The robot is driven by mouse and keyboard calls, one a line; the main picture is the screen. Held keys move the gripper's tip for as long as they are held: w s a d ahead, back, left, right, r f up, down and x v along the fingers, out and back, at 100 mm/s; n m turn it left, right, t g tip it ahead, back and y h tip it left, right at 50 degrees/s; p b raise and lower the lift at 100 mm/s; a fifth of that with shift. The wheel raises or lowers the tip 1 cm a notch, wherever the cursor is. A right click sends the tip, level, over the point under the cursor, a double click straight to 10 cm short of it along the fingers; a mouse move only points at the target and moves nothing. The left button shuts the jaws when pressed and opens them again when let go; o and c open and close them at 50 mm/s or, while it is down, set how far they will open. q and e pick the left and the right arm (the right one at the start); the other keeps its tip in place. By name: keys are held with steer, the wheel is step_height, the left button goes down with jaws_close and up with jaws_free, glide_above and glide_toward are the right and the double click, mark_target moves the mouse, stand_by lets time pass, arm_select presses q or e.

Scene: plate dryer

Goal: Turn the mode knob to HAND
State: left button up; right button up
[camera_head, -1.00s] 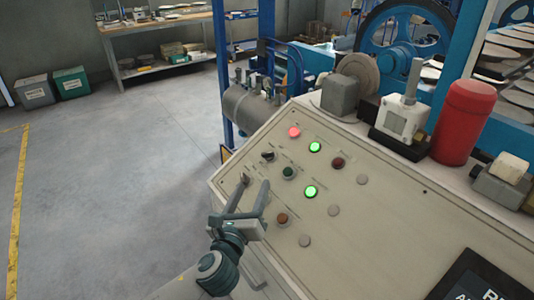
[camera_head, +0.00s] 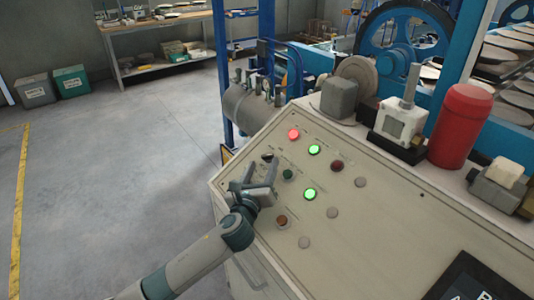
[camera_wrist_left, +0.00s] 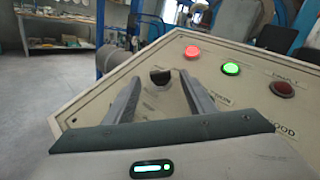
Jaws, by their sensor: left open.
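A black rotary knob (camera_head: 267,157) sits at the upper left of the sloped beige control panel (camera_head: 375,222). In the left wrist view the knob (camera_wrist_left: 160,77) appears between my two fingers, toward their tips. Its small labels are too blurred to read, so I cannot tell its position. My left gripper (camera_head: 261,168) is open over the panel's left part, with its fingertips near the knob. I cannot tell whether they touch it. The gripper hides the panel spot where a second small knob showed earlier. My right gripper is out of view.
A lit red lamp (camera_head: 294,134), lit green lamps (camera_head: 315,150) and a dark red button (camera_head: 337,166) are close to the right. A dark green button (camera_head: 288,175) is beside the fingers. A red cylinder (camera_head: 461,123) stands on the panel's top ledge. Floor at left is clear.

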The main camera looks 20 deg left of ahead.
mark_target(266, 157)
arm_select(q)
steer(key=shift+w+a+p, duration=0.15)
steer(key=shift+w+p, duration=0.2)
steer(key=shift+w, duration=2.8)
steer(key=c, duration=1)
